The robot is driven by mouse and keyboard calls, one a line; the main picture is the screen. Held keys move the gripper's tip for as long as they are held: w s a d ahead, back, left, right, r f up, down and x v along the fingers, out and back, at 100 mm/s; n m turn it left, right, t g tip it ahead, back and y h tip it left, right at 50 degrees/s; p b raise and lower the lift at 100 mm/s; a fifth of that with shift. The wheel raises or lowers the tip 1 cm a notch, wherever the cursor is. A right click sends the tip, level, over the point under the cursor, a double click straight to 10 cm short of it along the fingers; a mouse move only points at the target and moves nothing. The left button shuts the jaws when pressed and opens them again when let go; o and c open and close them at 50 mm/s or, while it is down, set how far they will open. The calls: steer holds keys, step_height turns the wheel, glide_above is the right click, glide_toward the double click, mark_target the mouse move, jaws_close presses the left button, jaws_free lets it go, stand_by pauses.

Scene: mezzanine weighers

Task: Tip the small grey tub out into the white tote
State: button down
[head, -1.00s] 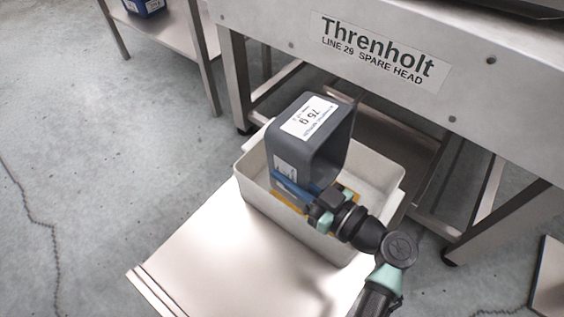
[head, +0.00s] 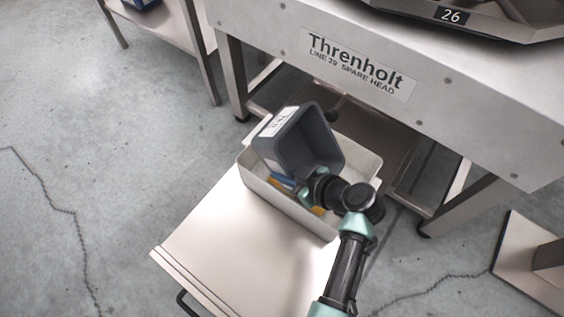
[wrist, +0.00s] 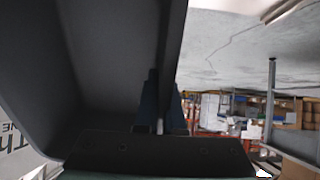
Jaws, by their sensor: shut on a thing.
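The small grey tub (head: 312,138), with a white label on its outer side, is tilted over the white tote (head: 288,206), its open mouth toward the right and the camera. The part of its inside that shows looks empty. My gripper (head: 303,185) is shut on the tub's wall near its rim. In the wrist view my fingers (wrist: 162,102) pinch the wall, and the tub's dark inside (wrist: 110,55) fills the left half. Yellow and blue things (head: 280,182) show low in the tote; the tub and my gripper hide much of the tote's inside.
The tote stands on a pale metal platform (head: 230,235). Just behind is the steel frame marked Threnholt (head: 435,105), with legs and a lower shelf. A steel table (head: 172,35) is at the upper left. Open floor (head: 90,160) lies to the left.

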steer(key=r+g+h+p, duration=0.1)
steer(key=h+p, duration=0.1)
steer(key=p, duration=0.1)
steer(key=shift+p, duration=0.35)
steer(key=g+h+p, duration=0.2)
steer(key=p, duration=0.1)
steer(key=shift+g+h, duration=0.3)
steer(key=shift+h, duration=0.1)
steer(key=shift+f+g+h+p, duration=0.1)
steer(key=shift+g+h+p, duration=0.5)
steer(key=shift+h+p, duration=0.3)
steer(key=shift+d+f+g+h, duration=0.1)
steer(key=shift+f+g+h, duration=0.15)
steer(key=shift+g+h, duration=0.7)
